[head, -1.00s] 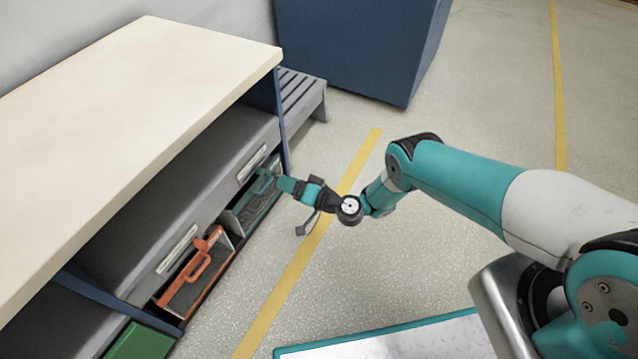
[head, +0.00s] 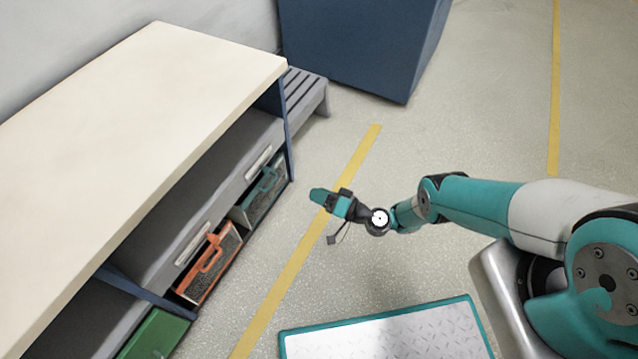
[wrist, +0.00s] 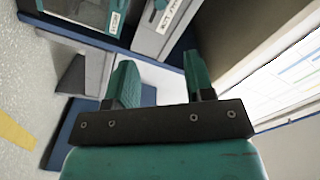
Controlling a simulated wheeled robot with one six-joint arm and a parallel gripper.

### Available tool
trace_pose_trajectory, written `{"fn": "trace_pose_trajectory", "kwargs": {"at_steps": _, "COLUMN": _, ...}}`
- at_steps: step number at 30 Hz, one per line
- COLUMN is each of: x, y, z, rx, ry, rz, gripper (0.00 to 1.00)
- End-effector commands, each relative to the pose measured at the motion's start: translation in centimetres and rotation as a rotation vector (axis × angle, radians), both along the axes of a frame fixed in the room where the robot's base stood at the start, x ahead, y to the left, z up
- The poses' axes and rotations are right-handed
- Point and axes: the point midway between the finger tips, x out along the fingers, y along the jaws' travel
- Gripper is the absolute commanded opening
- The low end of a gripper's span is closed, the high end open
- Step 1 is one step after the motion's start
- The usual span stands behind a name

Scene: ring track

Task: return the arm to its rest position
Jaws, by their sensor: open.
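My arm stretches in from the right side of the head view and is bent at the elbow. My gripper (head: 318,196) hangs over the floor near the yellow line, to the right of the workbench and apart from it. In the wrist view my gripper (wrist: 160,80) shows two teal fingers spread apart with nothing between them. Beyond the fingers, the bench's labelled fronts and a grey slatted piece appear tilted.
The workbench (head: 150,85) stands at left. Under it are an orange-handled tote (head: 208,265), a teal-handled tote (head: 262,197) and a green box (head: 155,335). A grey slatted bench (head: 305,92) and a blue cabinet (head: 360,40) stand behind. Floor around the gripper is clear.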

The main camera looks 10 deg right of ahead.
Motion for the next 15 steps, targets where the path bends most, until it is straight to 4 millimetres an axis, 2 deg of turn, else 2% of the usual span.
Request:
{"fn": "trace_pose_trajectory", "kwargs": {"at_steps": 8, "x": 0.3, "y": 0.1, "z": 0.2, "rx": -0.002, "ry": -0.002, "rz": 0.004, "gripper": 0.49}}
{"fn": "trace_pose_trajectory", "kwargs": {"at_steps": 11, "x": 1.8, "y": 0.5, "z": 1.5, "rx": -0.021, "ry": -0.011, "rz": 0.034, "gripper": 0.49}}
{"fn": "trace_pose_trajectory", "kwargs": {"at_steps": 14, "x": 4.7, "y": 1.5, "z": 4.2, "rx": -0.064, "ry": -0.023, "rz": 0.096, "gripper": 0.49}}
{"fn": "trace_pose_trajectory", "kwargs": {"at_steps": 15, "x": 5.9, "y": 2.1, "z": 5.7, "rx": -0.088, "ry": -0.025, "rz": 0.129, "gripper": 0.49}}
